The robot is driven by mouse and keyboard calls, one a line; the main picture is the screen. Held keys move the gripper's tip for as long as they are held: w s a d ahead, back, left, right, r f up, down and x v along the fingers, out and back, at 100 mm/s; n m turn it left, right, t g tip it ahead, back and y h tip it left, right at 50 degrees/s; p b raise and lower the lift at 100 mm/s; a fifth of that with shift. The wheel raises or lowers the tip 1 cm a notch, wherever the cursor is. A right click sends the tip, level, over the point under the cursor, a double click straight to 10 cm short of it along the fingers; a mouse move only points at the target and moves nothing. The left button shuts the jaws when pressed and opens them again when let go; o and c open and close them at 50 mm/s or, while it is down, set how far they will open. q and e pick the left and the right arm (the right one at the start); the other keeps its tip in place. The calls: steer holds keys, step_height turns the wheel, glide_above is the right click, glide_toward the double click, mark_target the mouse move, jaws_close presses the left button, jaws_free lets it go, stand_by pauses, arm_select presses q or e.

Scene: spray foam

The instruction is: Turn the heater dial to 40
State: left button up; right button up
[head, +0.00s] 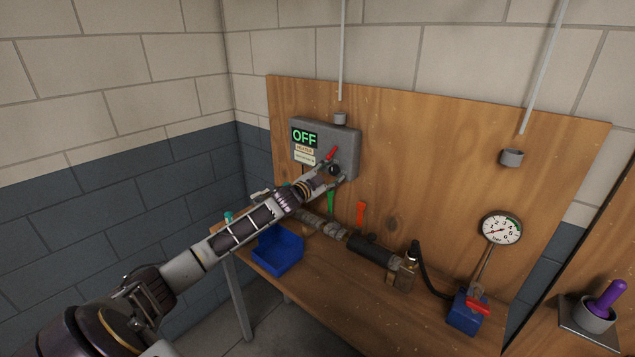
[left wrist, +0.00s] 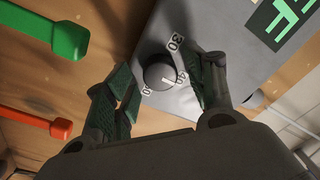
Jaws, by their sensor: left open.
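The grey heater box (head: 349,139) is mounted on the wooden board, and its green display (head: 304,137) reads OFF. A red lever (head: 331,154) is on its front. The round dark dial (left wrist: 158,73) shows in the left wrist view, with printed numbers around it, 30 and 40 among them. A light mark is on the dial's face; I cannot tell its exact setting. My left gripper (left wrist: 166,76) is open, with one finger on each side of the dial. I cannot tell whether either finger touches it. In the head view, my left gripper (head: 335,177) is at the box's lower front.
A green handle (head: 330,203) and an orange handle (head: 361,214) hang below the heater. A blue bin (head: 277,251) stands on the wooden bench below my arm. Pipe fittings, a gauge (head: 501,228) and a blue block (head: 466,315) are to the right.

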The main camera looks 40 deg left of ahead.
arm_select(q)
steer(key=shift+s, duration=0.15)
steer(key=s, duration=1.1)
steer(key=shift+s+a+f, duration=0.2)
steer(key=shift+s+a, duration=0.05)
steer(key=shift+a, duration=0.2)
stand_by(0.7)
stand_by(0.8)
